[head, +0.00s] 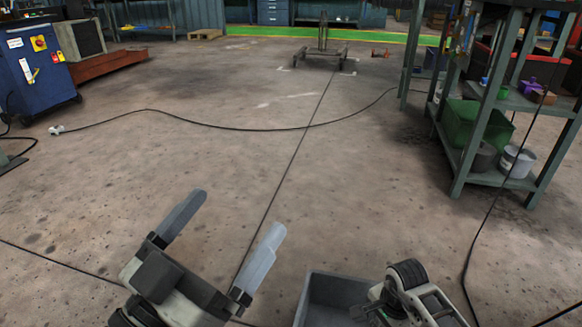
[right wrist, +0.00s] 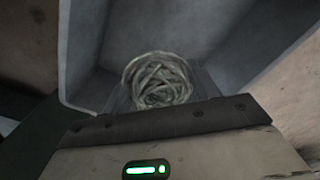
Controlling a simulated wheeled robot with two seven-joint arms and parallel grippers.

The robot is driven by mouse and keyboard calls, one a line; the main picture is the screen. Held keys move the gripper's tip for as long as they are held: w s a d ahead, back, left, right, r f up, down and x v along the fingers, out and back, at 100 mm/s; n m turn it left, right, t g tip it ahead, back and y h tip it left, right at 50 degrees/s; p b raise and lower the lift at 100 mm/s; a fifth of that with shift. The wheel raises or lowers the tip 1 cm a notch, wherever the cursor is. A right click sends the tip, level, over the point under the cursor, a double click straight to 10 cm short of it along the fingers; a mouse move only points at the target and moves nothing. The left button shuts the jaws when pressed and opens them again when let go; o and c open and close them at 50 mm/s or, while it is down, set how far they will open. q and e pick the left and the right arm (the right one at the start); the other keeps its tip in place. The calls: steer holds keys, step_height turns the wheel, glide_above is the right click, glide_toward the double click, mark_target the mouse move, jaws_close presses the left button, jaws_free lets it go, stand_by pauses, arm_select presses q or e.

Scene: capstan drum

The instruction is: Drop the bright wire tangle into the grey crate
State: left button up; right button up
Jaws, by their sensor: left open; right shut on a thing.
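The bright wire tangle (right wrist: 158,80) is a pale, round coil in the right wrist view. My right gripper (right wrist: 160,90) is shut on it, with the fingers partly hidden behind the coil. The grey crate (head: 340,277) stands on the floor at the bottom of the head view, cut off by the lower edge. Its grey walls (right wrist: 245,35) surround the tangle in the right wrist view, so the tangle is over or inside the crate; I cannot tell how far above its bottom. My left gripper (head: 236,213) is open and empty, left of the crate.
A green metal shelf (head: 455,150) with a green bin (head: 475,125) and buckets (head: 517,162) stands at the right. A blue cabinet (head: 40,70) stands at the far left. Black cables (head: 220,127) run across the floor. The middle floor is otherwise clear.

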steer(key=o, duration=1.1)
steer(key=shift+r, duration=0.25)
step_height(320, 180, up, 9)
steer(key=p, duration=0.5)
steer(key=shift+d, duration=0.1)
arm_select(q)
step_height(320, 180, down, 8)
steer(key=s+n+g+y+p, duration=0.2)
steer(key=n+g+y, duration=0.1)
steer(key=g, duration=0.1)
steer(key=shift+s+r+n+g+y, duration=0.15)
steer(key=shift+s+n+g+y, duration=0.05)
steer(key=shift+n+g+y, duration=0.2)
arm_select(e)
step_height(320, 180, up, 6)
steer(key=shift+r, duration=0.25)
arm_select(q)
steer(key=shift+d, duration=0.1)
